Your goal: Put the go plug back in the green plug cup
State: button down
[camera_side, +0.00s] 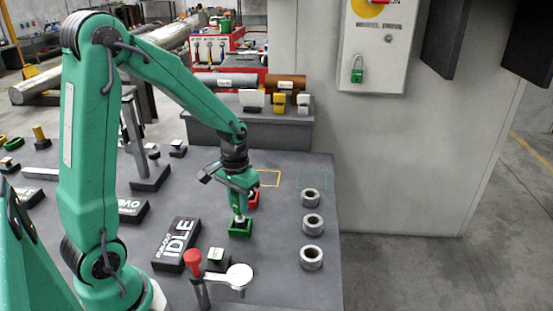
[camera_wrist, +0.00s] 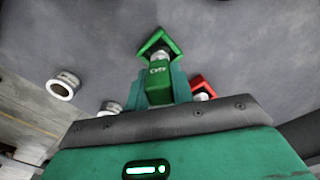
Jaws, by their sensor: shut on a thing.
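The go plug (camera_wrist: 158,69) has a green body with white lettering and a pale metal part. My gripper (camera_side: 239,207) is shut on it. The green plug cup (camera_side: 239,231) is a small square green holder on the bench, right below my gripper; it also shows in the wrist view (camera_wrist: 173,43) just beyond the plug. The pale end of the plug is at the cup's opening. I cannot tell how deep it sits, since the fingers and plug hide part of the cup.
A red cup (camera_side: 254,199) stands close behind the green one, with a pale piece in it. Several grey metal rings (camera_side: 312,223) lie to the right. The IDLE block (camera_side: 177,245) lies to the left, a red-knobbed lever (camera_side: 194,262) in front.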

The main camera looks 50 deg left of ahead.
jog(key=shift+f, duration=0.4)
jog(key=c, duration=1.1)
grip_release()
jog(key=shift+r, duration=0.1)
jog(key=shift+r, duration=3.8)
